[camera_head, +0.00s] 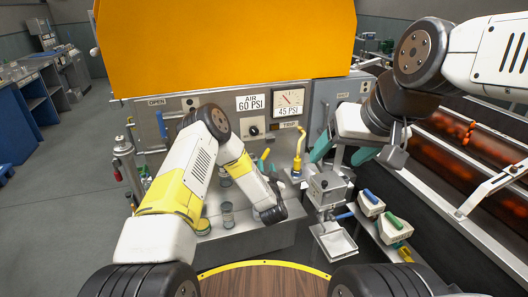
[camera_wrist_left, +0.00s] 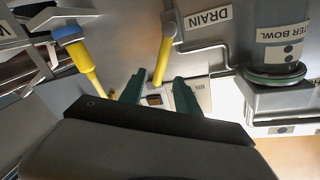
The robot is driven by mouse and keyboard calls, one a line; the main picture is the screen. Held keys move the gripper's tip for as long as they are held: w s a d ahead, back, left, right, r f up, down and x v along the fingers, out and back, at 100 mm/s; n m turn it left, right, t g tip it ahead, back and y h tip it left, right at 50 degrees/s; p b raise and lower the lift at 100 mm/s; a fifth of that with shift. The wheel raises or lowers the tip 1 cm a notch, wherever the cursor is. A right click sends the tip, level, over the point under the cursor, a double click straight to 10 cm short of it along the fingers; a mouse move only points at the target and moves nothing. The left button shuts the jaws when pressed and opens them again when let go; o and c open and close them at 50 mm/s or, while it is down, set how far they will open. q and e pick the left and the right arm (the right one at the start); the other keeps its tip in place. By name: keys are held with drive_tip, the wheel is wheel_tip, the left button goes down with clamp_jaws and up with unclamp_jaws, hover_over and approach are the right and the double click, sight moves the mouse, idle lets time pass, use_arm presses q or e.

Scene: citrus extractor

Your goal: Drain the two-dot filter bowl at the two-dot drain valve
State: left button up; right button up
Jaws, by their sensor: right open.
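In the left wrist view, a yellow lever (camera_wrist_left: 163,62) hangs from a grey pivot beside the DRAIN label (camera_wrist_left: 208,20). My left gripper (camera_wrist_left: 158,88) is open, its teal fingers spread to either side of the lever's lower end; I cannot tell whether they touch it. The filter bowl (camera_wrist_left: 276,74), with a two-dot label and a green ring, is at the right of that view, apart from the fingers. In the head view, my left arm hides much of this area. My right gripper (camera_head: 342,153) is open, with no object seen between its teal fingers.
A blue-capped yellow part (camera_wrist_left: 82,52) is left of the fingers. A metal tray (camera_head: 336,243) and blue- and green-handled blocks (camera_head: 394,229) are at right.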

sight(265, 157)
use_arm(q)
drive_tip(key=w, duration=0.7)
drive_tip(key=shift+w+a, duration=0.25)
drive_tip(key=shift+a, duration=0.1)
clamp_jaws()
idle(1.0)
